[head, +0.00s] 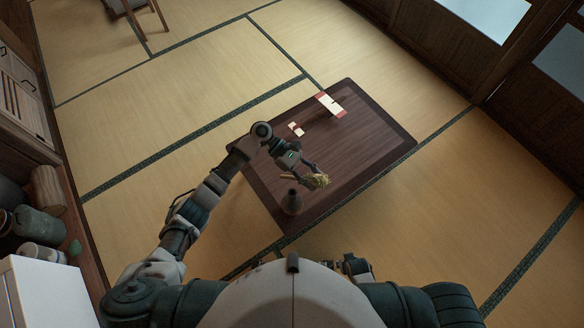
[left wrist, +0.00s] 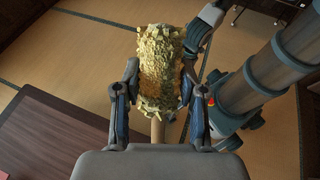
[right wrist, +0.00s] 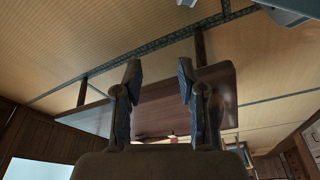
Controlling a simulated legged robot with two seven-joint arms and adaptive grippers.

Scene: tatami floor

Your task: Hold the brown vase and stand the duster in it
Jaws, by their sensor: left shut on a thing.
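The dark vase (head: 292,202) stands upright near the front-left edge of the low table. My left gripper (head: 309,171) is shut on the duster (head: 319,181), close above and to the right of the vase. In the left wrist view the yellow, fluffy duster head (left wrist: 160,62) sits between the fingers, and the pale handle (left wrist: 157,132) runs back toward the palm. The duster is outside the vase. My right gripper (right wrist: 159,72) is open, with nothing between its fingers. The vase does not show in either wrist view.
The dark wooden table (head: 365,145) stands on tatami. A red-and-white item (head: 330,104) and a smaller one (head: 296,130) lie toward its far side. A white cabinet (head: 45,292) and shelves with jars (head: 40,225) stand at the left. The table's right part is clear.

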